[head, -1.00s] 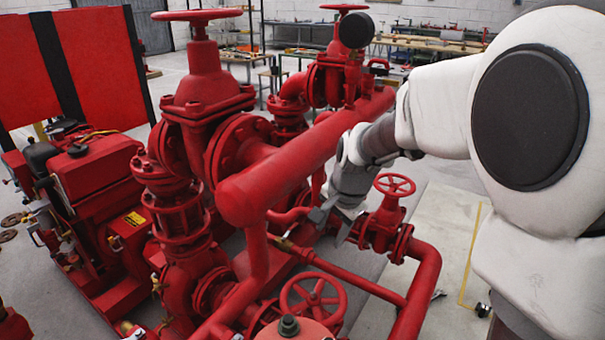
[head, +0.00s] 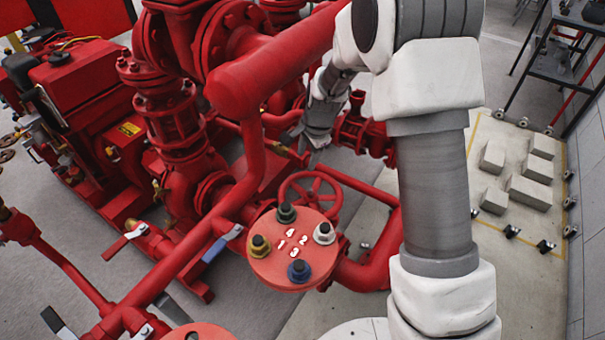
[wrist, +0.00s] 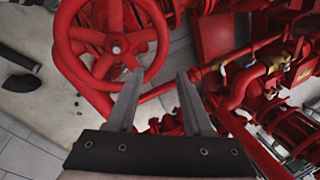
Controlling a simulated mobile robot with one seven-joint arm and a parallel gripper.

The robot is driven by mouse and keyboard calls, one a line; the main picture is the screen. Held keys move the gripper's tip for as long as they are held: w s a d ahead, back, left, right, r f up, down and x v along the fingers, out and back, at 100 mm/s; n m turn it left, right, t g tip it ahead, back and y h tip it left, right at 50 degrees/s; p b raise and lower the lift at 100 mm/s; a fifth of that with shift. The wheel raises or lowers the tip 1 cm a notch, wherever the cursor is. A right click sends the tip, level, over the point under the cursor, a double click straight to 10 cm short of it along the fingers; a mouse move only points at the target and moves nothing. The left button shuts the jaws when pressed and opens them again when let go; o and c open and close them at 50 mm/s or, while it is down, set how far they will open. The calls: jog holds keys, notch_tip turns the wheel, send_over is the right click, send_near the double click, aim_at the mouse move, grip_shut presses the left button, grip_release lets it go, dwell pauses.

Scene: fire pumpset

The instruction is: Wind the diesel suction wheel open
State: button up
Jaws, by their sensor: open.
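A red spoked handwheel (wrist: 116,48) fills the upper left of the wrist view, with a pale hub nut at its centre. My gripper (wrist: 159,78) is open, its two grey fingers apart with nothing between them. The left fingertip overlaps the wheel's lower right rim in the picture; I cannot tell whether it touches. In the head view a red handwheel (head: 331,181) lies low, partly hidden by a numbered round red plate (head: 293,262). My gripper (head: 313,148) is above and behind it there, small and partly merged with red pipework. No label shows which wheel is the diesel suction one.
A thick red pipe (head: 265,80) runs beside my arm. A red engine (head: 90,90) stands at the left. Blue-handled (head: 218,247) and red-handled levers sit on the front pipe. Pale blocks (head: 528,192) lie on the floor at the right, with some clear floor around them.

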aim_at(302, 174)
jog(key=b+x, duration=0.1)
jog(key=x, duration=0.7)
jog(key=shift+b, duration=0.3)
grip_shut()
jog(key=shift+w, duration=0.1)
dwell(0.9)
